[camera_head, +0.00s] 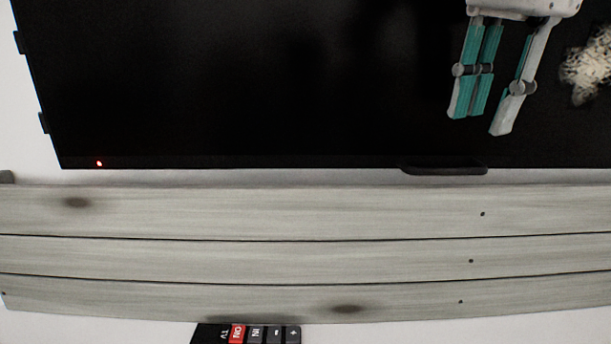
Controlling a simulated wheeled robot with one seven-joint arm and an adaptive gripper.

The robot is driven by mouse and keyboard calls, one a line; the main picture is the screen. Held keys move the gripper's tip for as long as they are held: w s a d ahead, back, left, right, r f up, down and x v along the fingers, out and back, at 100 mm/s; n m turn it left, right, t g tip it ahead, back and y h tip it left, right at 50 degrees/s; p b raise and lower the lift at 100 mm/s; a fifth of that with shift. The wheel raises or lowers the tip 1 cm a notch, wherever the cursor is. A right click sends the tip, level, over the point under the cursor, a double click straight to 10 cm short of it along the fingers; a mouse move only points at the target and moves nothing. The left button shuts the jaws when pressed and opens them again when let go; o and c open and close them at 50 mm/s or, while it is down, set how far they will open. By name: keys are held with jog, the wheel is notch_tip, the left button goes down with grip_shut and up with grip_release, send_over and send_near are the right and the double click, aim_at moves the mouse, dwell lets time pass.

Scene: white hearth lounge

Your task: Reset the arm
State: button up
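My gripper (485,121) hangs into the upper right of the head camera view, in front of a black panel like a TV screen (250,85). Its two fingers point down in the picture, with teal pads and grey outer links. A gap shows between the fingers, so it is open, and nothing is between them. The rest of my arm is out of view above the top edge.
A pale grey plank surface (250,212) runs across below the screen. A black remote (265,333) with a red button lies at the bottom edge, partly cut off. A cream textured thing (588,65) shows at the right edge. A red light glows at the screen's lower left.

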jog(key=s+f+n, duration=0.3)
jog(key=f+n, duration=0.2)
jog(key=f, duration=0.3)
jog(key=s+f+n+t, duration=0.1)
jog(key=s+f+n, duration=0.2)
jog(key=f, duration=0.6)
jog(key=s+f+n, duration=0.4)
jog(key=f+n, duration=0.2)
jog(key=f, duration=0.2)
jog(key=shift+f+n+t, duration=0.3)
jog(key=shift+f, duration=0.1)
